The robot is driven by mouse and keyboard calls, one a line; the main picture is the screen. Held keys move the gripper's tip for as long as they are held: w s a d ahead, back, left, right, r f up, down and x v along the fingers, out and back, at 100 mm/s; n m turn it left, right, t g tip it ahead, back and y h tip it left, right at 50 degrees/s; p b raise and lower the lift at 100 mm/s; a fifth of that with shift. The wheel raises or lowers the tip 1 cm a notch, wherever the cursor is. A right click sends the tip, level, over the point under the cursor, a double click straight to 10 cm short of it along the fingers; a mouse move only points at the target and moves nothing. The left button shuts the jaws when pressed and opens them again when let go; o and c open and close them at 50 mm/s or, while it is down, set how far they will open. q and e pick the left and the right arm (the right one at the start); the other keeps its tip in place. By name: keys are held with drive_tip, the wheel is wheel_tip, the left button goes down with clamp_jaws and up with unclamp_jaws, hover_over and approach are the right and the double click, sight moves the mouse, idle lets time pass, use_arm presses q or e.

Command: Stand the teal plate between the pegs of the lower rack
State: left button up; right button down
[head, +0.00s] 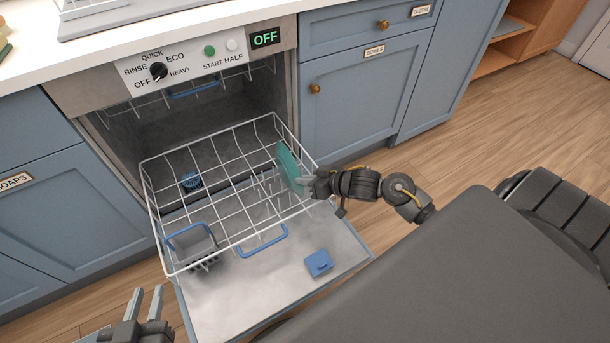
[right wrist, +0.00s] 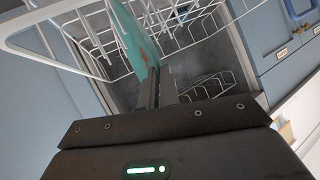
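The teal plate (head: 289,168) is on edge, slightly tilted, at the right side of the pulled-out lower rack (head: 225,190), close to the rack's white pegs (head: 266,183). I cannot tell whether its lower edge sits between pegs. My right gripper (head: 306,184) is shut on the plate's near edge. In the right wrist view the plate (right wrist: 133,38) runs from between the fingertips (right wrist: 155,82) out over the rack wires, with a reddish mark near the grip. My left gripper (head: 145,303) is open and empty at the bottom left, away from the rack.
The dishwasher door (head: 225,295) lies open under the rack, with a blue tablet-like block (head: 319,263) on it. A grey cutlery basket (head: 193,243) occupies the rack's front left. The upper rack (head: 195,90) is inside the machine. Most of the lower rack is empty.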

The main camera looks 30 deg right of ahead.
idle(0.3)
drive_tip(key=c, duration=1.6)
unclamp_jaws()
drive_tip(key=shift+f, duration=0.1)
